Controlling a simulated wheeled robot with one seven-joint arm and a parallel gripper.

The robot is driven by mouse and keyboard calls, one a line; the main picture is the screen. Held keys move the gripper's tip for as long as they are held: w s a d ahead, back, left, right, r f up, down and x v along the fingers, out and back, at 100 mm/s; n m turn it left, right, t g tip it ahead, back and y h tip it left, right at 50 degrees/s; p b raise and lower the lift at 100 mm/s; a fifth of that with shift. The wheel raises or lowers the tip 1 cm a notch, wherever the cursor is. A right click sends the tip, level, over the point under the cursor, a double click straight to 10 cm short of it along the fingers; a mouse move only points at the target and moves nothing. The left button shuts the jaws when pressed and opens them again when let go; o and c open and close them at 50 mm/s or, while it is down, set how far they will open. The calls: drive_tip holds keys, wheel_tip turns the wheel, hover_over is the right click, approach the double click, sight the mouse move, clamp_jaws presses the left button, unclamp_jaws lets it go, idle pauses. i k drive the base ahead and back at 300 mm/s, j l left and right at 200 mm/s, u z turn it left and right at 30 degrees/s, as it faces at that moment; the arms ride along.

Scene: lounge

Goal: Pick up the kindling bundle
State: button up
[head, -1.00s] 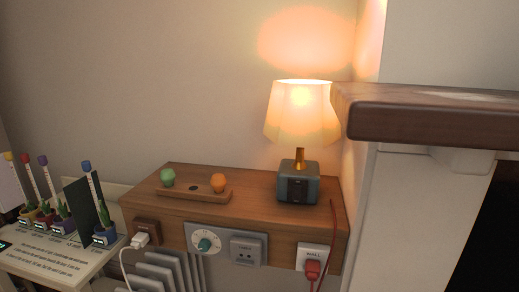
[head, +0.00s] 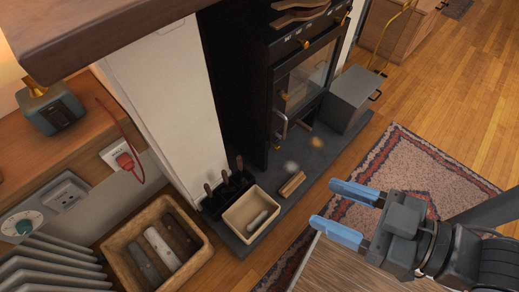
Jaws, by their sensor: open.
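A small light-brown wooden bundle (head: 292,185), which looks like the kindling, lies on the dark hearth slab (head: 318,165) in front of the stove. It is too small to make out separate sticks. My gripper (head: 323,204) is at the right in the head view, with two blue fingers pointing left. The fingers are apart with nothing between them. In the picture, the bundle is a little left of and above the fingertips, and the gripper is not touching it.
A cream bin (head: 238,208) holding a pale piece stands beside the bundle, with dark-handled tools (head: 225,187) behind it. A log crate (head: 113,247) is at lower left. The black stove (head: 297,85) and a grey box (head: 350,95) stand behind. A patterned rug (head: 400,165) covers the floor.

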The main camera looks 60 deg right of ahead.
sight(289, 187)
drive_tip(key=l+z, duration=0.1)
drive_tip(key=l, duration=0.4)
drive_tip(key=i+l+z, duration=0.1)
drive_tip(key=l, duration=0.4)
drive_tip(key=i+l+z, duration=0.1)
drive_tip(key=l, duration=0.4)
drive_tip(key=i+l+z, duration=0.1)
drive_tip(key=l, duration=0.4)
drive_tip(key=i, duration=0.05)
